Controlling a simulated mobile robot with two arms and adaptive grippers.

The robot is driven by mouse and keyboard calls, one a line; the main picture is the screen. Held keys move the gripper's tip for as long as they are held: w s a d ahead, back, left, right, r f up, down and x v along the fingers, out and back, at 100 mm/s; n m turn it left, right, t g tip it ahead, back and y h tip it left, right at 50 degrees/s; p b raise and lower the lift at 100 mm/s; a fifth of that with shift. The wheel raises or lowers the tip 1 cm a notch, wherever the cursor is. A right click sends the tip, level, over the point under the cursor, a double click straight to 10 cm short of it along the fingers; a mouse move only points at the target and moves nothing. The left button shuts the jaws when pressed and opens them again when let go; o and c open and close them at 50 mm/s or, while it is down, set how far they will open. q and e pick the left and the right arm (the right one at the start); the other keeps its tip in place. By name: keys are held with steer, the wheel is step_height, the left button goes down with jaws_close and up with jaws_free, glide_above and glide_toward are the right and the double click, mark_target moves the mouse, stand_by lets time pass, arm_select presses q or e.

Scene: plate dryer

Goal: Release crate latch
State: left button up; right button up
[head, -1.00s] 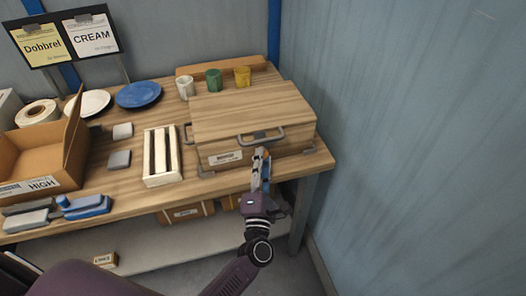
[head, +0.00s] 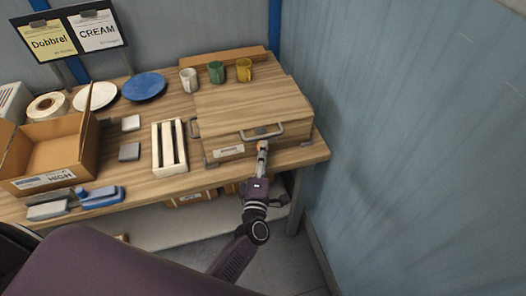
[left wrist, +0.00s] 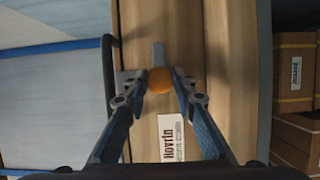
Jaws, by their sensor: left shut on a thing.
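The wooden crate (head: 252,104) stands on the right end of the table with its lid down. A grey handle (head: 279,131) is on its front. The latch has a grey tab (left wrist: 158,54) and a round orange knob (left wrist: 160,83), which also shows in the head view (head: 262,143). My left gripper (head: 262,149) is at the crate's front, just below the handle. In the left wrist view its two fingers (left wrist: 160,88) are closed on the orange knob from both sides. My right gripper is out of view.
Three mugs (head: 217,72) stand behind the crate. A white slatted rack (head: 169,147) is at its left, with an open cardboard box (head: 50,150) farther left. Boxes (head: 190,199) sit on the shelf below. A blue wall (head: 420,130) bounds the right.

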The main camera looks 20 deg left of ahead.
arm_select(q)
steer(key=o, duration=1.1)
steer(key=shift+o, duration=0.2)
steer(key=v, duration=1.2)
steer(key=shift+f, duration=0.1)
